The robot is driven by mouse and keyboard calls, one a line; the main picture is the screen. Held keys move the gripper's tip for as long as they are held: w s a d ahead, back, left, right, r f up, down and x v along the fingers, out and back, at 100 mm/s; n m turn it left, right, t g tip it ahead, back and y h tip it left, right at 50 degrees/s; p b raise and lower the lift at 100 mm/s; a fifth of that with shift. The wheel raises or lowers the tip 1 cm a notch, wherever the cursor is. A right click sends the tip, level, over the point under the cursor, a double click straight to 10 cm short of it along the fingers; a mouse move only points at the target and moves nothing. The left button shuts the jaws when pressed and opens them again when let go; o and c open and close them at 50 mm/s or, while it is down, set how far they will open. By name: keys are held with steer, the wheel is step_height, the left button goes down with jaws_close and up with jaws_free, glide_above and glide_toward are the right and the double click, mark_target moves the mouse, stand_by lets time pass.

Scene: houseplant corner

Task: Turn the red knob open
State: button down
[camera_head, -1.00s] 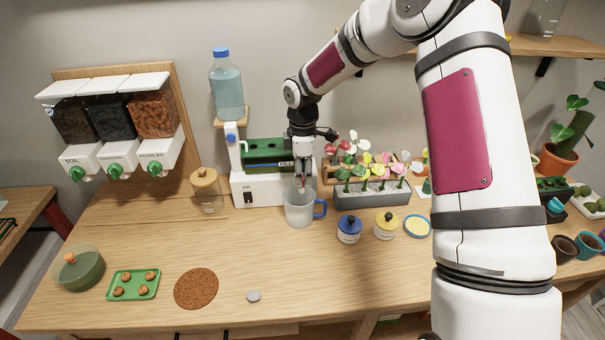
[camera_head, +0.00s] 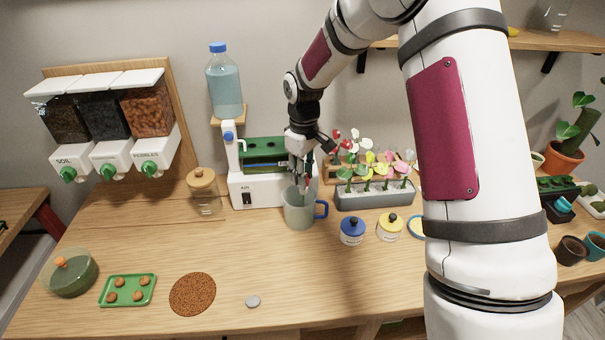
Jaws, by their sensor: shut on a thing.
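My gripper (camera_head: 299,180) points down in front of the white appliance (camera_head: 258,189), just above the mouth of a clear mug with a blue handle (camera_head: 299,212). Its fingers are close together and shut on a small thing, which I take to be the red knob. The gripper hides most of the knob, so its turn angle cannot be read. The appliance has a green planter-like top and a black switch at the left of its front. A water bottle with a blue cap (camera_head: 224,85) stands on a raised wooden platform at its left.
A grey flower trough (camera_head: 374,197) is close at the right. Blue (camera_head: 352,233) and yellow (camera_head: 390,229) lidded jars stand in front of it. A corked jar (camera_head: 205,196) is at the left. The table front holds a brown round mat (camera_head: 193,295) and has free room.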

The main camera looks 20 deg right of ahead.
steer(key=m+b, duration=0.1)
steer(key=m, duration=0.3)
steer(key=shift+m, duration=0.3)
steer(key=shift+m+b, duration=0.35)
steer(key=shift+m, duration=1.95)
steer(key=c, duration=1.3)
jaws_free()
steer(key=shift+a, duration=0.1)
steer(key=shift+r, duration=0.1)
step_height(320, 180, up, 12)
steer(key=shift+f, duration=0.1)
